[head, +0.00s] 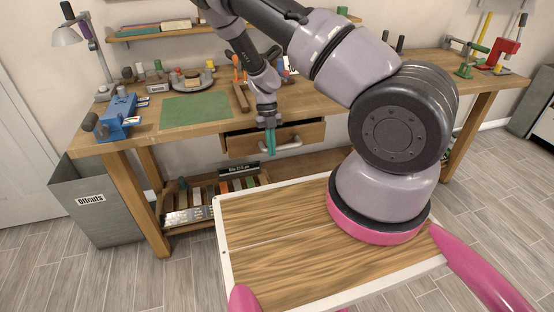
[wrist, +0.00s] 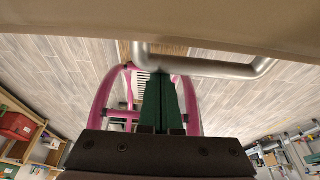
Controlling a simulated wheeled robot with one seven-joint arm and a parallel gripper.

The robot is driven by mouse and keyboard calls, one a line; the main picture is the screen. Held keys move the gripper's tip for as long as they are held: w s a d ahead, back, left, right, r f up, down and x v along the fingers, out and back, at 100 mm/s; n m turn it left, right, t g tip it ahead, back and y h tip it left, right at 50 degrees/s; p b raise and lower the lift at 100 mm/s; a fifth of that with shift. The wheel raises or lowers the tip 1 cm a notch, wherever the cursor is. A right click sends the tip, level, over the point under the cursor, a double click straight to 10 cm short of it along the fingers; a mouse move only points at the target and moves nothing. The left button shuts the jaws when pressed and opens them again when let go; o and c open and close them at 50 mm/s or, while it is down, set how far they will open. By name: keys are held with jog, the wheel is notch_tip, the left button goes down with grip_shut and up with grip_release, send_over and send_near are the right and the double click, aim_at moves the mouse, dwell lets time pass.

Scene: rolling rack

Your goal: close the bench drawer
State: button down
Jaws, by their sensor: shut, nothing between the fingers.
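The bench drawer (head: 240,145) is under the front edge of the wooden workbench and stands partly open, with its dark inside showing above the front. Its silver bar handle (head: 290,144) is on the front face; it also shows in the wrist view (wrist: 215,66), below the pale drawer panel (wrist: 240,25). My gripper (head: 270,151) points down at the drawer front, beside the left part of the handle, and hides some of both. Its green fingers are together and empty; in the wrist view the fingertips (wrist: 160,76) are close to the handle. I cannot tell whether they touch it.
The bench top (head: 225,125) holds a green mat (head: 197,107), a blue vise (head: 117,117) and tools. A lower shelf with several coloured pieces is below the drawer. A grey offcuts bin (head: 95,210) stands at the left. The floor at the left front is clear.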

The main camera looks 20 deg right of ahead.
jog(key=w, duration=0.3)
jog(key=shift+w, duration=0.25)
jog(key=v, duration=1)
jog(key=shift+r, duration=0.35)
jog(key=s+r+n+t+y, duration=0.2)
jog(key=s+r+n, duration=0.2)
jog(key=r+n, duration=0.7)
jog(key=s+r+n+t+y, duration=0.2)
jog(key=s+r+n, duration=0.3)
jog(key=r, duration=1.2)
jog(key=s+d+r+n+t+h, duration=0.1)
jog(key=s+r+n+t, duration=0.2)
jog(key=s+r+n, duration=0.2)
jog(key=s+d+r+n+t+h, duration=0.1)
jog(key=s+d+r+n+t, duration=0.1)
jog(key=s+r+n, duration=0.4)
jog(key=shift+s+d+r+n+t, duration=0.3)
jog(key=shift+s+n+t, duration=0.6)
jog(key=shift+s+n, duration=1.7)
